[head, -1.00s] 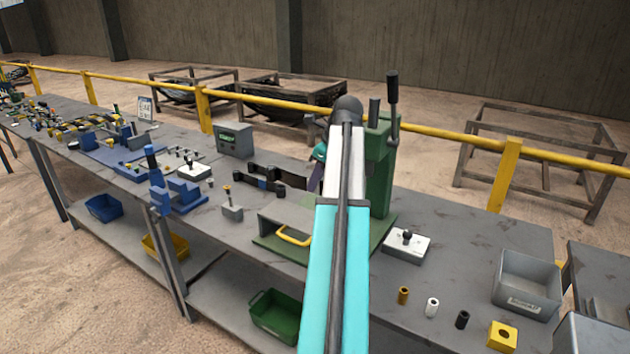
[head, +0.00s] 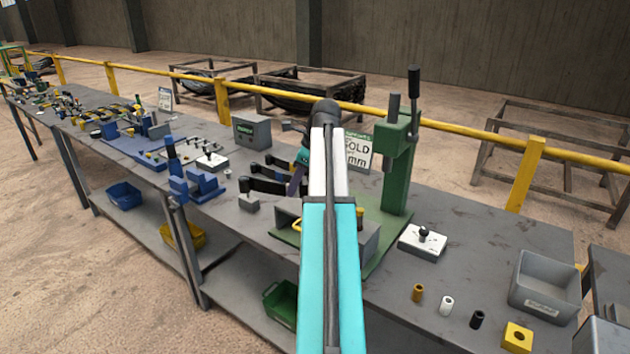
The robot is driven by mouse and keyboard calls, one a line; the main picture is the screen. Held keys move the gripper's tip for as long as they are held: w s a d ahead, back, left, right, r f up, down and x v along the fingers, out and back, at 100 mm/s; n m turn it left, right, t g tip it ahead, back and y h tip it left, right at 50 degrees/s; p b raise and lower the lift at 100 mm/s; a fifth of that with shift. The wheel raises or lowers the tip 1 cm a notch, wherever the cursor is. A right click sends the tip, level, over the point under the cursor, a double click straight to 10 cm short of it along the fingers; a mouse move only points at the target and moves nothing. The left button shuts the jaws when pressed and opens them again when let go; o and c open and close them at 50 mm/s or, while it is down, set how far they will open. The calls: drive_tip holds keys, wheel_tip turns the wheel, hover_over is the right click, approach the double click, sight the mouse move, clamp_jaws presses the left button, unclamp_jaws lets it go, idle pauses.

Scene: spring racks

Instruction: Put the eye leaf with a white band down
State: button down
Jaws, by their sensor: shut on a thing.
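My gripper (head: 297,181) is only partly in view behind my own arm, over the bench left of the green press. It is shut on a dark leaf (head: 266,187), which sticks out to the left with a dark rounded eye end. I take it to be the eye leaf. Its white band does not show, and the fingertips and the leaf's right part are hidden. The held leaf appears in front of another dark leaf piece (head: 280,164). I cannot tell how high it is above the bench (head: 440,205).
The green press (head: 396,170) stands right of my arm, with a sign (head: 358,150) behind it. A small grey block (head: 249,203) and a blue vise (head: 195,183) are to the left. A white switch box (head: 422,242) and a grey bin (head: 548,285) are at right.

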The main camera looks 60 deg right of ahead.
drive_tip(key=w+a+f+n+g+y, duration=0.1)
drive_tip(key=w+a+f+n, duration=0.1)
drive_tip(key=w+a+n, duration=0.45)
drive_tip(key=w+a+f+n+g+y, duration=0.1)
drive_tip(key=w+a+f, duration=0.2)
drive_tip(key=a, duration=0.7)
drive_tip(key=w+a+f+n+g+y, duration=0.1)
drive_tip(key=w+a+f+n, duration=0.15)
drive_tip(key=w+a, duration=0.4)
drive_tip(key=a+f+n+g, duration=0.1)
drive_tip(key=a+f+n, duration=0.1)
drive_tip(key=a, duration=0.7)
drive_tip(key=a+f+n+g, duration=0.1)
drive_tip(key=a+n, duration=0.4)
drive_tip(key=a, duration=0.4)
drive_tip(key=w+a+f+n+g+h, duration=0.1)
drive_tip(key=a+n, duration=0.3)
drive_tip(key=a, duration=0.6)
drive_tip(key=shift+f+g, duration=0.4)
drive_tip(key=shift+f, duration=0.45)
